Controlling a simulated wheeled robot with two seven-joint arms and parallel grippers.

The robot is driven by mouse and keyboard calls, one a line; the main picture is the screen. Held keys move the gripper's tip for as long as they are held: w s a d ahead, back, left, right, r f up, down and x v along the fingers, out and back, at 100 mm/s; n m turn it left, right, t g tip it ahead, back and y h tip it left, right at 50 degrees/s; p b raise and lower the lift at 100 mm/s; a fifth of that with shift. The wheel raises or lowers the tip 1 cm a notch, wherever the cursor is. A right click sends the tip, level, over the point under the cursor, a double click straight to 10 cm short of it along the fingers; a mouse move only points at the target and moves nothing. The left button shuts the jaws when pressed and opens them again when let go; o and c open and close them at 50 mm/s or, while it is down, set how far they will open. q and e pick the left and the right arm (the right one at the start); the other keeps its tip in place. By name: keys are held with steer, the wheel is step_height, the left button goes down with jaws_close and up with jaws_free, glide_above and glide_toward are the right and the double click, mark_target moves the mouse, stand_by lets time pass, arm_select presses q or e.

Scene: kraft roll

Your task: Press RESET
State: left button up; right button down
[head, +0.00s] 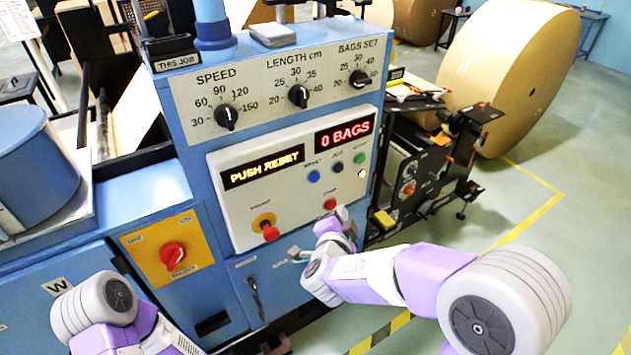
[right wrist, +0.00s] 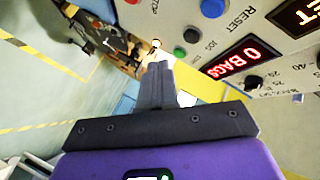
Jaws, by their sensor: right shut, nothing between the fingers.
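The blue RESET button (head: 313,176) is on the white control panel (head: 240,208), below the amber display (head: 262,168) that reads PUSH RESET. In the right wrist view the blue button (right wrist: 213,8) is at the top, beside its RESET label. My right gripper (head: 341,213) is shut and empty, just below the red STOP button (head: 330,204) in the head view. Its closed fingers (right wrist: 157,72) point up in the wrist view, apart from the blue button. Whether they touch the panel I cannot tell. My left arm shows at the lower left; its gripper is out of view.
A black JOG button (head: 337,167) and a green button (head: 360,157) sit right of RESET. A red mushroom button (head: 269,231) is lower left. Three knobs are above, including the SPEED knob (head: 227,118).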

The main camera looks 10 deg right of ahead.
mark_target(314, 177)
steer(key=shift+s+d+r+m+h, duration=0.15)
steer(key=shift+r+m+h, duration=0.15)
steer(key=shift+r, duration=0.2)
steer(key=shift+s+d+r+m+h, duration=0.1)
steer(key=shift+r+m+h, duration=0.15)
steer(key=shift+r, duration=0.25)
steer(key=shift+y, duration=0.25)
steer(key=w+a+p, duration=0.1)
steer(key=w+a, duration=0.2)
steer(key=w, duration=0.5)
steer(key=shift+w, duration=0.15)
steer(key=shift+w+a, duration=0.1)
stand_by(1.2)
steer(key=shift+w+a, duration=0.1)
steer(key=shift+w, duration=0.2)
